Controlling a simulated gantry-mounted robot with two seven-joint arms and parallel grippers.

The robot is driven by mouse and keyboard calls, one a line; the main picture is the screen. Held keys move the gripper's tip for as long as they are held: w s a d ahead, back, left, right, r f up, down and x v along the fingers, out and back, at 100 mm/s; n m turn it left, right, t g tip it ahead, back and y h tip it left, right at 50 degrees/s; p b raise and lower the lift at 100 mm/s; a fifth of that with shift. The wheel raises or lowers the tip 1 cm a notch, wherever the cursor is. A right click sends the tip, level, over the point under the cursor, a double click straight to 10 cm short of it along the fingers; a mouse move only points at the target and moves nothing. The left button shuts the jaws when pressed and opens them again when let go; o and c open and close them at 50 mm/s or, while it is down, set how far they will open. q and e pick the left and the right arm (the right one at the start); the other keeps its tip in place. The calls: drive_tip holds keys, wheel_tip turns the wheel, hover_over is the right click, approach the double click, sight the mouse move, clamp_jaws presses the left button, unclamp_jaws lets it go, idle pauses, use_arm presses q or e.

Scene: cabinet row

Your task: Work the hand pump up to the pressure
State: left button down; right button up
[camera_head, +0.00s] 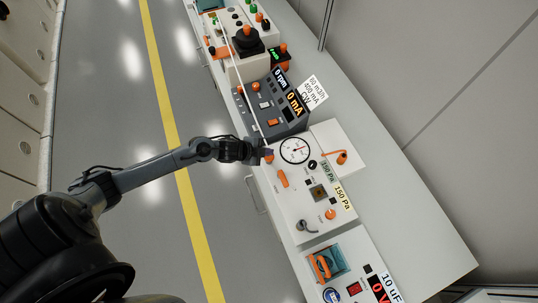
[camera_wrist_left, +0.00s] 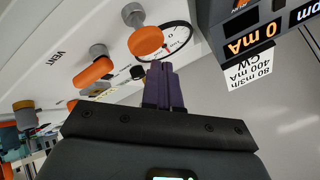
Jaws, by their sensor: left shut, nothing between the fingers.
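The white panel (camera_head: 305,190) holds a round gauge (camera_head: 295,150) with a dial and needle, labelled 150 Pa. The gauge also shows partly in the left wrist view (camera_wrist_left: 178,36). An orange knob (camera_head: 269,156) on a grey stem stands at the panel's near edge; it shows larger in the left wrist view (camera_wrist_left: 145,41). My left gripper (camera_head: 264,153) is beside this knob in the head view. In the left wrist view its purple fingers (camera_wrist_left: 164,88) are together and empty, apart from the knob. Which part is the hand pump I cannot tell for certain.
An orange handle (camera_head: 282,178) is on the panel, and an orange lever (camera_head: 336,154) stands on its far side. A grey unit (camera_head: 272,105) reading 0 mA is beside the panel. Another unit with an orange handle (camera_head: 321,265) is nearer. The floor (camera_head: 110,120) is clear.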

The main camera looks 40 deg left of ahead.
use_arm(q)
drive_tip(key=shift+f, duration=0.25)
drive_tip(key=shift+f, duration=0.2)
drive_tip(key=shift+f, duration=0.2)
idle(0.7)
drive_tip(key=shift+f+b, duration=0.5)
drive_tip(key=shift+b, duration=0.05)
drive_tip(key=shift+f, duration=0.35)
idle(0.6)
idle(0.3)
drive_tip(key=shift+r+p, duration=1.1)
drive_tip(key=shift+r, duration=0.4)
